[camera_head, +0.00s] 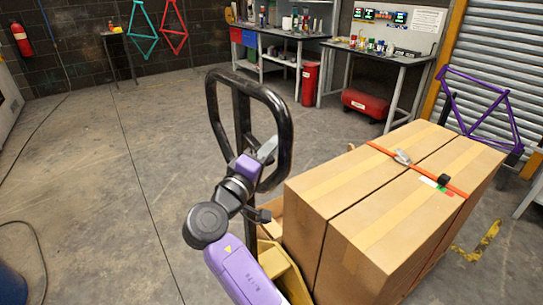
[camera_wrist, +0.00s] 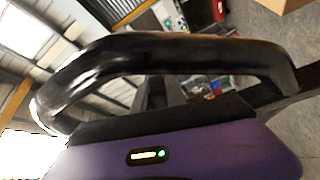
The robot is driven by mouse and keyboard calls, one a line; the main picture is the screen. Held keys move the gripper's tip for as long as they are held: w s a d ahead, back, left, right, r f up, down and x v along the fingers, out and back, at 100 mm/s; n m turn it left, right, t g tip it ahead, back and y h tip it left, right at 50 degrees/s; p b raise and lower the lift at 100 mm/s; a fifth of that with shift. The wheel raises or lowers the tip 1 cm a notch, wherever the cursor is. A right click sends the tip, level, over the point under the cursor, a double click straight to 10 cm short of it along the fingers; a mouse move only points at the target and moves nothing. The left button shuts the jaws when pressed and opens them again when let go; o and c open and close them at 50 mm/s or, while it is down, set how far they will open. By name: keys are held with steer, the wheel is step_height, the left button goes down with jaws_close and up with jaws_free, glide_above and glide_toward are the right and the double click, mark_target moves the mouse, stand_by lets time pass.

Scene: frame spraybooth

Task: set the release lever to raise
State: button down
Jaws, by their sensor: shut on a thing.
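The pallet truck's black loop handle (camera_head: 284,112) stands upright at the centre of the head view. In the wrist view the loop's dark bar (camera_wrist: 170,55) crosses close in front of the camera. My gripper (camera_head: 265,152) reaches inside the lower part of the loop, with its purple body just to the left of a small grey piece. It is shut on what looks like the release lever; the wrist view shows its purple housing (camera_wrist: 180,153) but not the fingertips. The lever is mostly hidden by my gripper and the handle, so its setting cannot be told.
Large strapped cardboard boxes (camera_head: 365,200) stand on the yellow truck (camera_head: 286,272), close to the right of my arm. Workbenches (camera_head: 385,58) and a red bin (camera_head: 310,84) stand behind. A purple bike frame (camera_head: 487,105) is at the right. The floor at left is open, with a hose.

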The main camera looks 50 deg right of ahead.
stand_by(0.3)
steer(key=c, duration=1.4)
jaws_free()
steer(key=shift+o, duration=0.2)
steer(key=b+v, duration=0.1)
steer(key=v, duration=0.7)
